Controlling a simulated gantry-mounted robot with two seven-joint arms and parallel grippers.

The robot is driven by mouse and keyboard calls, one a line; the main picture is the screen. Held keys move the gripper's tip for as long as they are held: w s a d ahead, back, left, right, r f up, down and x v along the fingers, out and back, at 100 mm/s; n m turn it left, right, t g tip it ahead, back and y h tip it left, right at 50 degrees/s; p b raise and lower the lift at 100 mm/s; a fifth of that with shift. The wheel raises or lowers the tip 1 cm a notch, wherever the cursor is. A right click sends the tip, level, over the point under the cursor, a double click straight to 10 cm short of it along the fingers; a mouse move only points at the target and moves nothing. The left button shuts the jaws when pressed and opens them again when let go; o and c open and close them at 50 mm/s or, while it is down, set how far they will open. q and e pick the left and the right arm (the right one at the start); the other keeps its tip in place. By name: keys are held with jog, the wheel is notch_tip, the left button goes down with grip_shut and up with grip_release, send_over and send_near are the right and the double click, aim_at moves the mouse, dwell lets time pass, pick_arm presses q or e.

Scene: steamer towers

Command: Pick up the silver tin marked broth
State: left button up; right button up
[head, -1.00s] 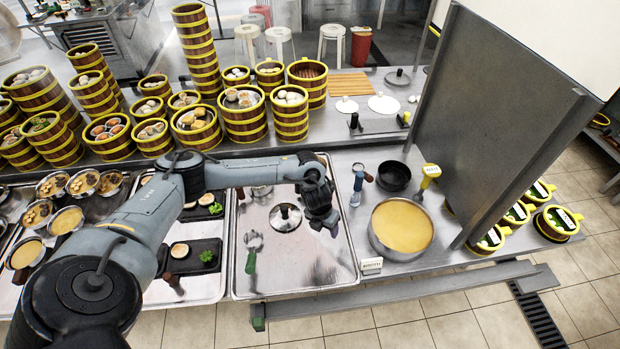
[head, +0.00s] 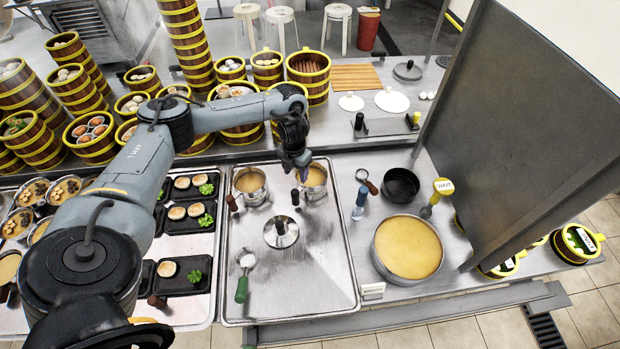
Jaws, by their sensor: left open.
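Two small silver tins with pale yellow contents stand at the back of the steel tray: a left tin (head: 250,184) and a right tin (head: 315,185). A large silver tin (head: 381,262) full of yellow contents stands right of the tray, with a small white label card (head: 372,291) at its front. The card's print is too small to read, and I cannot make out the word broth on any tin. My left gripper (head: 303,169) is open, pointing down over the right small tin and partly covering it; contact cannot be told. My right gripper is out of view.
The steel tray (head: 300,305) also holds a round lid (head: 281,232) and a green-handled tool (head: 243,275). A black pan (head: 401,186) and a yellow-topped tool (head: 436,193) stand near the large tin. A tall grey panel (head: 510,130) blocks the right. Bamboo steamers (head: 308,75) line the back.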

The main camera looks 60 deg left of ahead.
aim_at(298, 191)
pick_arm(q)
jog(key=f, duration=0.4)
jog(key=shift+s+d, duration=0.25)
jog(key=shift+d, duration=0.15)
jog(key=shift+a+f, duration=0.1)
jog(key=shift+f, duration=0.3)
jog(key=f, duration=0.2)
jog(key=d+f, duration=0.1)
jog(key=f, duration=0.1)
jog(key=shift+w+f, duration=0.1)
jog(key=shift+f, duration=0.1)
jog(key=shift+a+f, duration=0.1)
jog(key=shift+f, duration=0.35)
jog(key=shift+c, duration=0.5)
grip_shut()
jog(key=shift+r, duration=0.1)
